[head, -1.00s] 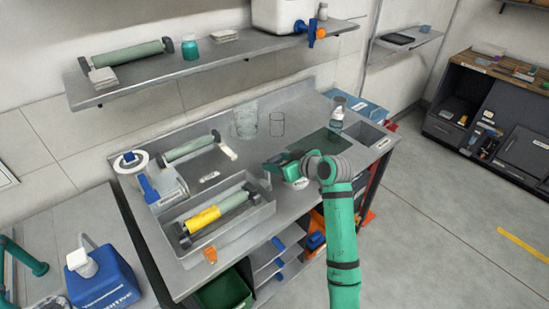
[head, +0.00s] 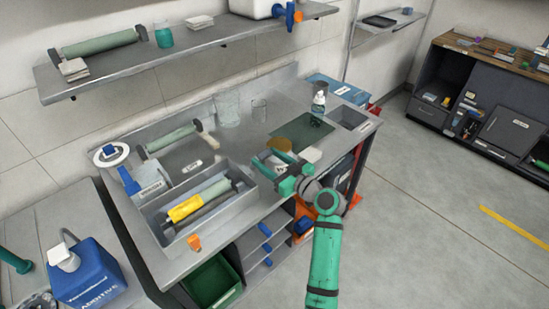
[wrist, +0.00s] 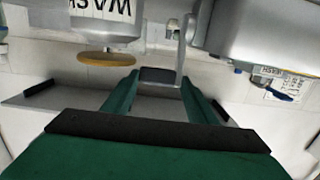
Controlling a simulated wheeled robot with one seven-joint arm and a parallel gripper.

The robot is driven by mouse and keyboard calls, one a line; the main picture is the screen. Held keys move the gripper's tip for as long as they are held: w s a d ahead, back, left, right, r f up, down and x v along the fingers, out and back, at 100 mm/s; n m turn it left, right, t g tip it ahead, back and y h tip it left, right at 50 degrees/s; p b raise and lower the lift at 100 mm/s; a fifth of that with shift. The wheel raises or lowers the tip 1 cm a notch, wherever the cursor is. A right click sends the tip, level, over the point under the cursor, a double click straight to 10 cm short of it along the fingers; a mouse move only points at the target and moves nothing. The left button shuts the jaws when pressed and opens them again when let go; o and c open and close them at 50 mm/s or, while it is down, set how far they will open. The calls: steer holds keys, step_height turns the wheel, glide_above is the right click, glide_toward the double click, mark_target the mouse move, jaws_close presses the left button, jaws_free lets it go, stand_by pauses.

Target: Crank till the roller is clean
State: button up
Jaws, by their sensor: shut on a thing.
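The roller (head: 212,192) lies in a grey tray (head: 250,187) on the bench. Its left part is yellow and its right part is grey-green. My gripper (head: 272,164) is just right of the tray's right end. In the wrist view my gripper (wrist: 159,90) has a dark grip (wrist: 158,75) between its fingertips. A thin grey crank arm (wrist: 182,50) runs from that grip up beside the tray (wrist: 268,30). My gripper is shut on this crank handle. In the head view the handle is mostly hidden by my gripper.
A tan disc (head: 279,144) lies behind my gripper, beside a green mat (head: 302,130). A bottle (head: 318,103) and clear beakers (head: 228,108) stand farther back. Another roller (head: 174,138) rests behind the tray. An orange clip (head: 194,242) is at the front edge.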

steer(key=shift+w+d+f, duration=0.1)
steer(key=shift+w+d, duration=0.1)
steer(key=shift+d, duration=0.5)
steer(key=o, duration=1.3)
steer(key=shift+a, duration=0.1)
steer(key=shift+s+a, duration=0.1)
steer(key=shift+a, duration=0.2)
steer(key=v, duration=1)
steer(key=shift+s+d, duration=0.2)
steer(key=shift+s, duration=0.15)
